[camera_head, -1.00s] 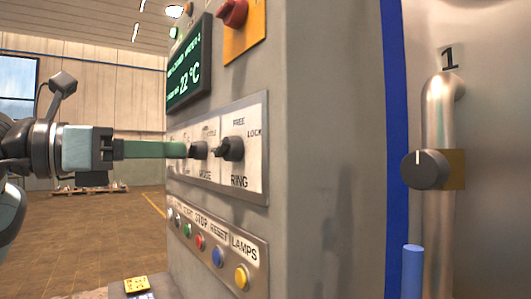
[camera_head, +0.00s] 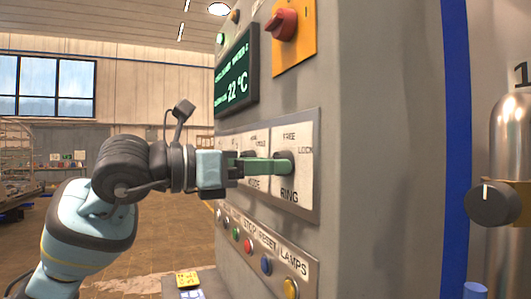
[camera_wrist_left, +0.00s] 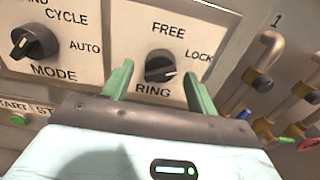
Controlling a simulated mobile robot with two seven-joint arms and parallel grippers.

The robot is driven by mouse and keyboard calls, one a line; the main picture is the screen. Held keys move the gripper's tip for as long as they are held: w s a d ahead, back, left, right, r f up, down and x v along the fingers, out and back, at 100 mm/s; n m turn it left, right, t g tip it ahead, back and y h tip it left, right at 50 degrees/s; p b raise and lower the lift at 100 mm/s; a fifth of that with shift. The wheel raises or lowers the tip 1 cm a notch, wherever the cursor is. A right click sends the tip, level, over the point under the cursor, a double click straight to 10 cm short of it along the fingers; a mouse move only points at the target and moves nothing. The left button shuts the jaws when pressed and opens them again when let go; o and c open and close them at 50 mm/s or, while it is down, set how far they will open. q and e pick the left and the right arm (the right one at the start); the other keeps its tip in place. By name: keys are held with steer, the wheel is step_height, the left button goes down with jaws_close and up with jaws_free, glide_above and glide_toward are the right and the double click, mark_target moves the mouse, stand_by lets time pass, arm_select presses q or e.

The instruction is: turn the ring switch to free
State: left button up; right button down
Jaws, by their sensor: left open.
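The ring switch (camera_wrist_left: 160,66) is a dark knob on a pale plate marked FREE above, LOCK to the right and RING below. In the left wrist view its light mark points right, on the LOCK side. My left gripper (camera_wrist_left: 160,80) is open, with one green finger on each side of the knob. I cannot tell whether either finger touches it. In the head view the left gripper (camera_head: 284,164) reaches the RING plate from the left, and its fingers largely hide the knob (camera_head: 285,158). My right gripper is not in view.
The mode switch (camera_wrist_left: 34,42) is just left of the ring switch. A red rotary switch (camera_head: 283,24) on a yellow plate and a green display (camera_head: 236,83) are above. A row of coloured buttons (camera_head: 266,264) is below. A pipe with a dark knob (camera_head: 491,203) is at right.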

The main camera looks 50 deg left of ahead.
arm_select(q)
steer(key=shift+w+d, duration=0.2)
steer(key=shift+w, duration=0.4)
steer(key=c, duration=1)
